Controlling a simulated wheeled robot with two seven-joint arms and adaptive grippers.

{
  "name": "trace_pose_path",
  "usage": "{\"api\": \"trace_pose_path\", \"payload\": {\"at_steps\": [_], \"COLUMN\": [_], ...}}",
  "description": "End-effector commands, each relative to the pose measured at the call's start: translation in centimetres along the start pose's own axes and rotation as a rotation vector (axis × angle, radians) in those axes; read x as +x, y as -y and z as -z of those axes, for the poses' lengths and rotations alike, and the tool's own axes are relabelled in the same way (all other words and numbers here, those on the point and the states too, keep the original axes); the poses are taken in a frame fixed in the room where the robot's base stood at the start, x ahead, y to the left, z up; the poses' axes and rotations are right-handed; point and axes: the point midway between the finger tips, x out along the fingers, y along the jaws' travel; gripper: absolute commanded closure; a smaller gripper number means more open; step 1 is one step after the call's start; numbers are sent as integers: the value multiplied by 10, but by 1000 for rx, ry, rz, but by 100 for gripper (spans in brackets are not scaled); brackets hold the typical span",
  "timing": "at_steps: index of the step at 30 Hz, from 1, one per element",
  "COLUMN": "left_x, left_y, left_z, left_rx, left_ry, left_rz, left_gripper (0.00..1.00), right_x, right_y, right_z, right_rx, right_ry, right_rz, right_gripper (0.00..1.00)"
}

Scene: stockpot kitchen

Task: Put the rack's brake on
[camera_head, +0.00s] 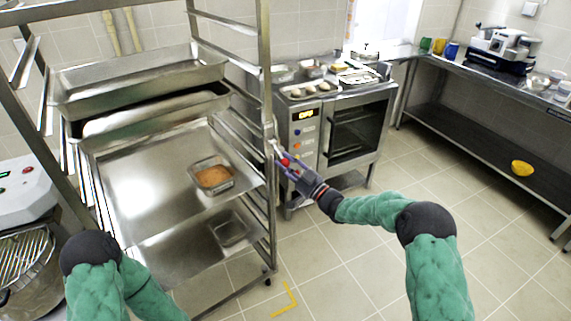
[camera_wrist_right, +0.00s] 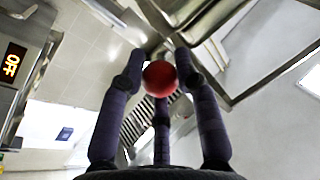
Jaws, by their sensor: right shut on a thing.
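The tall metal rack (camera_head: 266,92) stands at the left in the head view, with several trays on its runners. A lever with a red ball knob (camera_head: 284,161) sits at the rack's right front post. My right gripper (camera_head: 288,165) is shut on this knob. In the right wrist view the red knob (camera_wrist_right: 160,79) sits between the dark fingers of my right gripper (camera_wrist_right: 162,85). The lever's shaft is mostly hidden behind the knob there. A caster (camera_head: 268,281) shows at the rack's foot. My left arm comes in at the bottom left, and its gripper is out of view.
An oven (camera_head: 310,135) with a lit display stands just behind my right gripper. A tray holds a small container of orange food (camera_head: 213,177). A yellow corner mark (camera_head: 288,301) lies on the floor beside the rack. The tiled floor at the right is open, before a steel counter (camera_head: 480,80).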

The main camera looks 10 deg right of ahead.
Motion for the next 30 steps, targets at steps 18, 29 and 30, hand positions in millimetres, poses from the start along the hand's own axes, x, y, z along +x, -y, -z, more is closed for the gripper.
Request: {"api": "trace_pose_path", "payload": {"at_steps": [18,29,30], "left_x": [1,1,1], "left_y": [0,0,0], "left_z": [0,0,0], "left_rx": [0,0,0], "left_ry": [0,0,0], "left_rz": [0,0,0], "left_gripper": [100,100,100], "right_x": [-1,-5,-9], "right_y": [1,0,0], "right_z": [-7,-3,-3], "right_rx": [6,2,3], "right_ry": [10,4,4], "right_rz": [0,-1,-1], "right_gripper": [44,44,44]}}
